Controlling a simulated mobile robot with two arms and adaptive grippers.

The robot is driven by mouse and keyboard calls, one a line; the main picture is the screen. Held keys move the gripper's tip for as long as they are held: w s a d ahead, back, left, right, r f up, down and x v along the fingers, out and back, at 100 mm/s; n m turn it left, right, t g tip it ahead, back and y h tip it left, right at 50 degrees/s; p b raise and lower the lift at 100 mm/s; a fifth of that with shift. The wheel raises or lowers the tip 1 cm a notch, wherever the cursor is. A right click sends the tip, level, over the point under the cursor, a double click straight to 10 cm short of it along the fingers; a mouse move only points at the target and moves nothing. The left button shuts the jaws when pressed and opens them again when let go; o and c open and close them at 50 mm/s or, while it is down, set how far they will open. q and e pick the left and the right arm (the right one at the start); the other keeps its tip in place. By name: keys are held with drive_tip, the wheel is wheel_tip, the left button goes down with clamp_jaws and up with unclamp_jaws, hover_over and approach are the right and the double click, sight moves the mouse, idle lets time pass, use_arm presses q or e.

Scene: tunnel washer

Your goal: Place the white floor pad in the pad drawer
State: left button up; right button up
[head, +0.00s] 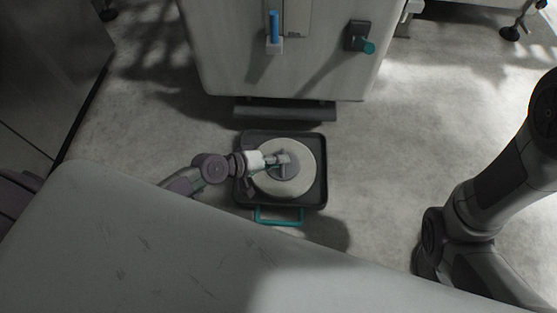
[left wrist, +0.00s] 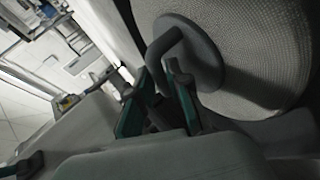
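The white floor pad (head: 299,183) is a round pale disc with a grey hub and handle. In the head view it lies within the outline of the dark, square pad drawer (head: 319,197), which has a teal front handle. Whether it rests on the drawer floor cannot be told. My left gripper (head: 284,160) is over the pad's middle. In the left wrist view its teal-lined fingers (left wrist: 159,78) sit on both sides of the pad's bent grey handle (left wrist: 163,50), apparently shut on it. The pad's woven face (left wrist: 265,45) fills the upper right there. My right gripper is not in view.
A large pale surface (head: 130,240) fills the lower left. Bare floor (head: 400,150) lies to the drawer's right.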

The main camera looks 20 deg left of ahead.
use_arm(q)
drive_tip(key=shift+o, duration=1.2)
drive_tip(key=shift+r, duration=0.15)
drive_tip(key=p+v, duration=0.2)
drive_tip(key=v, duration=0.4)
drive_tip(key=shift+p, duration=0.3)
drive_tip(key=v, duration=0.6)
drive_tip(key=shift+p, duration=0.4)
drive_tip(key=shift+w, duration=0.1)
